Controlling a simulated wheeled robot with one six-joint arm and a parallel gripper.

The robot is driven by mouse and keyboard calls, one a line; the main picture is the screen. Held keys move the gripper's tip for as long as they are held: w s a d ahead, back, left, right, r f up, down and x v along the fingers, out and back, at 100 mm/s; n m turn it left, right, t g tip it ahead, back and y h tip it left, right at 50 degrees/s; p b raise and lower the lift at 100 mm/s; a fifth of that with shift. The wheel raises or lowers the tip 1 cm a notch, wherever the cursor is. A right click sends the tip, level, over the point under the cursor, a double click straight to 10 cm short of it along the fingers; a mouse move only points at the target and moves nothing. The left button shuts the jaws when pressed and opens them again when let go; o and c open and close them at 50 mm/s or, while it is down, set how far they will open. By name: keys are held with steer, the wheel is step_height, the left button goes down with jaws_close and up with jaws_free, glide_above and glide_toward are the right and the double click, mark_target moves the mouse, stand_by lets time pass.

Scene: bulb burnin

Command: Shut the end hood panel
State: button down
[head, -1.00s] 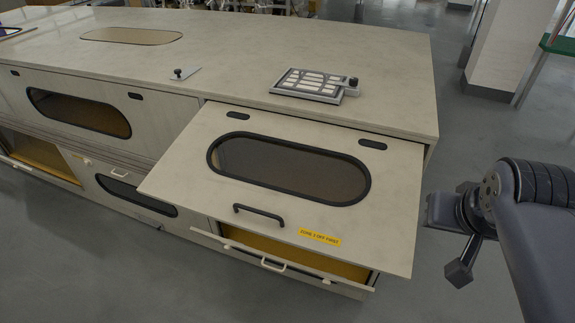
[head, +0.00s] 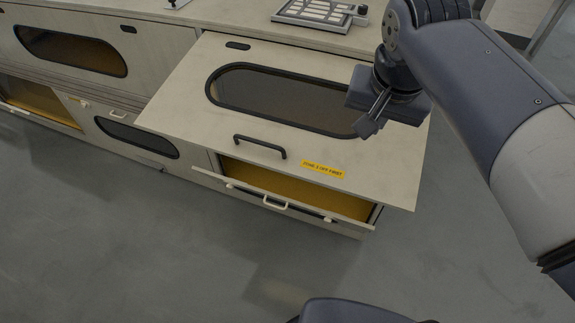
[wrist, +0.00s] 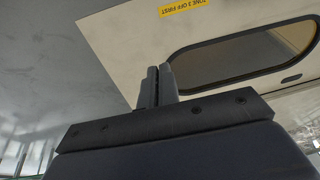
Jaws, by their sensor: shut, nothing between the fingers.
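The end hood panel (head: 190,100) is a pale beige flap with a dark oval window (head: 260,95), a black bar handle (head: 259,146) and a yellow label (head: 323,169). It is raised and juts out from the cabinet front, with the opening visible below it. My gripper (head: 366,128) is shut and empty, over the right part of the panel in the head view, hiding the window's right end. In the wrist view the closed fingers (wrist: 158,84) point toward the panel (wrist: 115,35), its label (wrist: 183,6) and window (wrist: 240,52). I cannot tell whether they touch it.
A closed windowed panel (head: 70,45) is to the left. A grid tray (head: 312,12) lies on the cabinet top. The grey floor in front is clear.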

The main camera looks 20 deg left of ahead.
steer(key=g+h+b, duration=0.1)
steer(key=g+b, duration=0.1)
glide_above(287, 172)
steer(key=s, duration=0.3)
steer(key=f, duration=0.6)
steer(key=w+f, duration=0.1)
steer(key=f, duration=0.4)
steer(key=w+f+p, duration=0.1)
steer(key=f, duration=0.3)
steer(key=shift+w+f, duration=0.2)
steer(key=shift+f, duration=0.1)
